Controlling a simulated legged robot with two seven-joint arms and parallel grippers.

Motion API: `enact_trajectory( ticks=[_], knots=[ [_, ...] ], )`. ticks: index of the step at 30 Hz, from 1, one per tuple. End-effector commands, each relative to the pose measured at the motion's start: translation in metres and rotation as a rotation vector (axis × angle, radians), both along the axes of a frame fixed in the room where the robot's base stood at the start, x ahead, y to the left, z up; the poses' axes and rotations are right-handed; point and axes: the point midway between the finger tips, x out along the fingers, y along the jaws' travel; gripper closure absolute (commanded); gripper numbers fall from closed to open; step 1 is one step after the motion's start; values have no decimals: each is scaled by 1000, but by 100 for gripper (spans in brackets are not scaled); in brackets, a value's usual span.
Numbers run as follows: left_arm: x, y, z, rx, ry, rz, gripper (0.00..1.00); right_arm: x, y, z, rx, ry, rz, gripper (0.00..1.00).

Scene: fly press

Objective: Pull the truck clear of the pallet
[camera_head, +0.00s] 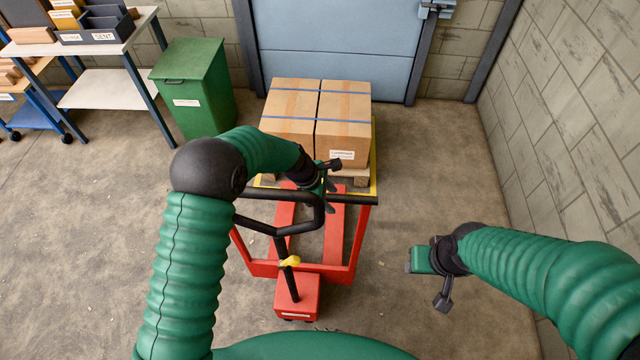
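The red pallet truck (297,298) stands in the middle of the floor, with a black loop handle (280,229) and a yellow lever (290,262). Its red forks (334,230) run back towards the wooden pallet (361,174); the fork tips are hidden. Two cardboard boxes (345,110) with blue straps sit on the pallet. My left gripper (328,186) is above the far right end of the loop handle, fingers apart; whether it touches the handle is unclear. My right gripper (436,272) is open and empty in the air, to the right of the truck.
A green bin (195,95) stands left of the boxes, beside a workbench (105,88) with trays. A blue door (335,45) is behind the pallet. A block wall (570,110) closes the right side.

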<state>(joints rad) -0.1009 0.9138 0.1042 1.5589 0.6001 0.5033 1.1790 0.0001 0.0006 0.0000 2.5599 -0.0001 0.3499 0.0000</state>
Motion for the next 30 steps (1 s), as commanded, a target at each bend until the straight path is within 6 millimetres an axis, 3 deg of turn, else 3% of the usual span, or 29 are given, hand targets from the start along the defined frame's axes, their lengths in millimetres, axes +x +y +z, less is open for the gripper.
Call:
enact_trajectory(
  ticks=[6,12,18,26,30],
  knots=[
    [-8,25,62,-1,-13,4,53,0,0,-13,0,0,0,53],
    [-13,41,105,-1,-10,4,53,0,0,-19,0,0,0,53],
    [-16,48,122,0,-7,3,53,0,0,-20,0,0,0,53],
    [-17,48,124,-1,-10,3,53,0,0,-19,0,0,0,53],
    [-16,48,139,-1,-10,3,53,-1,0,-4,0,-2,0,53]
  ],
)
